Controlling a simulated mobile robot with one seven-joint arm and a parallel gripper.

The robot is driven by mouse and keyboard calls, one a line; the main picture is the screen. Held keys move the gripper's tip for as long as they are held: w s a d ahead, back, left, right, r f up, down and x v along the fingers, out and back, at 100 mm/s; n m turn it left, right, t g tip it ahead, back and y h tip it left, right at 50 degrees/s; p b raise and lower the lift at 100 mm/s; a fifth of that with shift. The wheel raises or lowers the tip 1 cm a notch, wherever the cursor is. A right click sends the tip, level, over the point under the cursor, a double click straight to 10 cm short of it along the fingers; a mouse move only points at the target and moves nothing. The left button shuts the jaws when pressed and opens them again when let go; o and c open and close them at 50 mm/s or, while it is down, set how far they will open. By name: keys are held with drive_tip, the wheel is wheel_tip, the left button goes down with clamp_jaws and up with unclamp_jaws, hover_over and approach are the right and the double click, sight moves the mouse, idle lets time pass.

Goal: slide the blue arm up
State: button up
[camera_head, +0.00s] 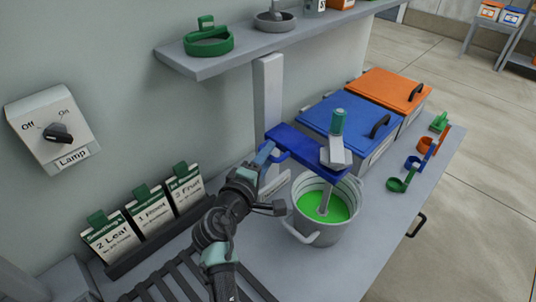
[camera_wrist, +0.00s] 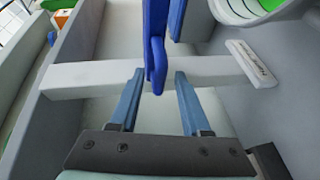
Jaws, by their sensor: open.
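The blue arm (camera_head: 296,146) is mounted on an upright pale post (camera_head: 268,95) and reaches out over a grey bucket (camera_head: 318,228). It carries a grey stirrer head with a green top (camera_head: 338,121), whose rod dips into green liquid (camera_head: 330,207). A blue loop handle shows on its near side. My gripper (camera_head: 264,158) is at this handle. In the wrist view my open fingers (camera_wrist: 157,80) stand on either side of the blue handle (camera_wrist: 156,55), with visible gaps.
A blue-lidded bin (camera_head: 345,120) and an orange-lidded bin (camera_head: 388,92) stand behind the bucket. A shelf (camera_head: 290,44) with a green dish (camera_head: 208,42) hangs above. A card rack (camera_head: 150,240) and lamp switch (camera_head: 55,132) are left. Small scoops (camera_head: 402,180) lie right.

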drive_tip(key=shift+w+d+f, duration=0.1)
drive_tip(key=shift+w+d, duration=0.15)
drive_tip(key=shift+w, duration=0.3)
clamp_jaws()
idle(1.1)
